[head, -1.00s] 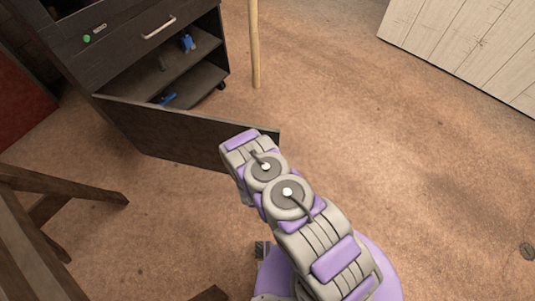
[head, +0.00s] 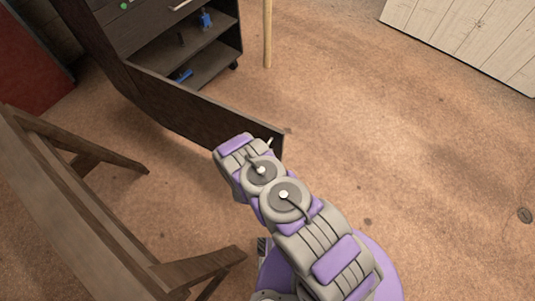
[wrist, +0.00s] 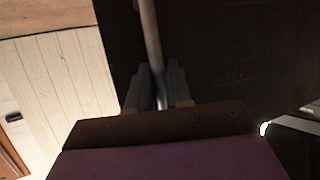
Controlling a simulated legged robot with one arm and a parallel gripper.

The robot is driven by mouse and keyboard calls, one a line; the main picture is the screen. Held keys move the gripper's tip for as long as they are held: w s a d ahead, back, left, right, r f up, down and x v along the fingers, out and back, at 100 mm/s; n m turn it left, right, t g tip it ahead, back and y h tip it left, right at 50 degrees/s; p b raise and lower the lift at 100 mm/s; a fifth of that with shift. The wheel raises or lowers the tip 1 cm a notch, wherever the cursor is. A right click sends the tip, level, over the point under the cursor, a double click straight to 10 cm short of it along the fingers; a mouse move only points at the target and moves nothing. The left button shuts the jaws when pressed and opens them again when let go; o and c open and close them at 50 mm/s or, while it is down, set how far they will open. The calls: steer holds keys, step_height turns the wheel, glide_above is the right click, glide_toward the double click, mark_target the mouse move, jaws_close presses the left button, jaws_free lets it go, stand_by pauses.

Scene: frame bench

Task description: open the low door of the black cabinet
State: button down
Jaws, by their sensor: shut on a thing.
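The black cabinet (head: 145,31) stands at the upper left of the head view. Its low door (head: 190,108) is swung well out, with the lower shelves showing behind it. The door's free end is beside my arm's end. In the wrist view, my gripper (wrist: 158,88) is shut on the door's pale bar handle (wrist: 150,40), which runs up between the two fingers. The dark door panel (wrist: 225,50) fills the area behind it. In the head view my arm hides the fingers and the handle.
A wooden trestle or bench (head: 75,205) stands close at the left, near the door's outer side. A pole (head: 267,35) stands right of the cabinet. Blue items (head: 206,20) sit on the shelves. Open floor (head: 410,150) lies to the right.

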steer(key=shift+s+a, duration=0.1)
stand_by(0.3)
steer(key=c, duration=1.1)
jaws_free()
steer(key=p+v, duration=0.4)
steer(key=v, duration=1.3)
steer(key=shift+s+a+f, duration=0.1)
steer(key=shift+s, duration=0.05)
